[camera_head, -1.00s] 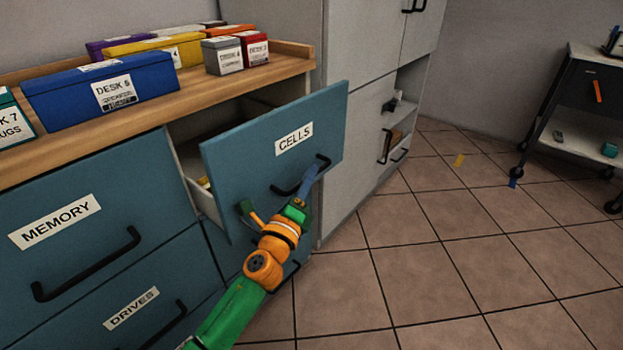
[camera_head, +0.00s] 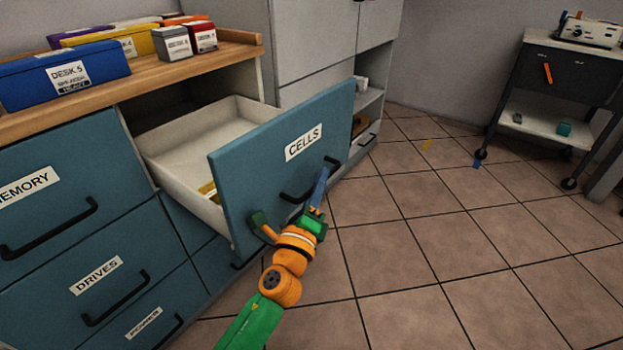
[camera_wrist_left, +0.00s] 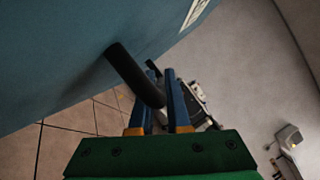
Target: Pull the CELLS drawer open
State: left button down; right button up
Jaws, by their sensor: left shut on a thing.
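The CELLS drawer (camera_head: 255,165) stands well out from the cabinet, its blue front angled toward the right. Its white tray (camera_head: 190,130) shows inside, mostly bare, with a yellow item (camera_head: 208,191) near the front. Its black handle (camera_head: 292,198) is on the front below the CELLS label (camera_head: 303,143). My left gripper (camera_head: 320,187) is shut on this handle at its right part. In the left wrist view the dark handle (camera_wrist_left: 133,75) runs to the blue fingers of my left gripper (camera_wrist_left: 168,100). My right gripper is not in view.
The MEMORY drawer (camera_head: 50,220) and DRIVES drawer (camera_head: 75,275) are shut on the left. Boxes, including a blue one (camera_head: 65,80), stand on the wooden top (camera_head: 190,68). A dark cart (camera_head: 560,75) stands far right. Tiled floor (camera_head: 430,230) to the right is open.

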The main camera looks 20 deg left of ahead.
pick_arm(q)
jog(key=shift+d, duration=0.15)
jog(key=c, duration=0.9)
grip_release()
jog(key=v, duration=0.7)
jog(key=shift+s+b, duration=0.1)
jog(key=shift+b, duration=0.2)
